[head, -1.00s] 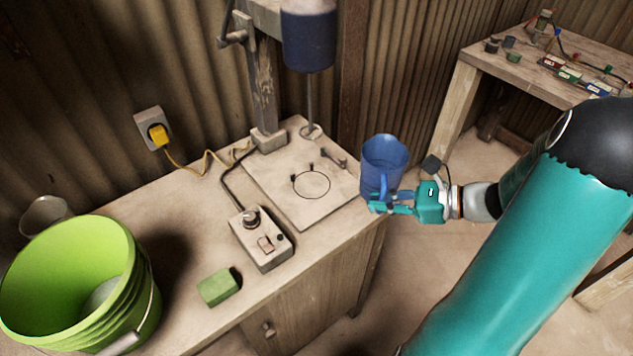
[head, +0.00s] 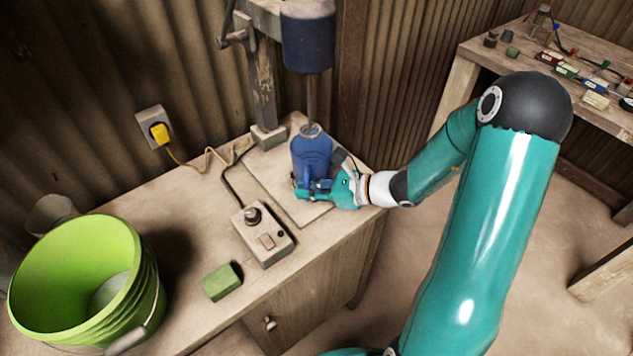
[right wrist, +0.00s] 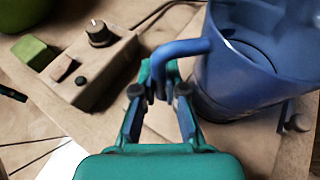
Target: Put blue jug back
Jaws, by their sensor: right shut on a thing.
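The blue jug (head: 311,153) is upright over the press's pale base board (head: 268,178), under the dark blue press head (head: 308,42). I cannot tell whether it touches the board. My right gripper (head: 312,189) is shut on the jug's handle. In the right wrist view the jug (right wrist: 240,75) stands to the right, its handle between the fingers of my right gripper (right wrist: 160,92). The jug hides the black circle marked on the board. My left gripper is not in view.
A control box (head: 262,236) with a knob and a green block (head: 221,282) lie on the bench left of the jug. A lime bucket (head: 85,285) stands at the front left. A side table (head: 560,75) with small parts stands at the back right.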

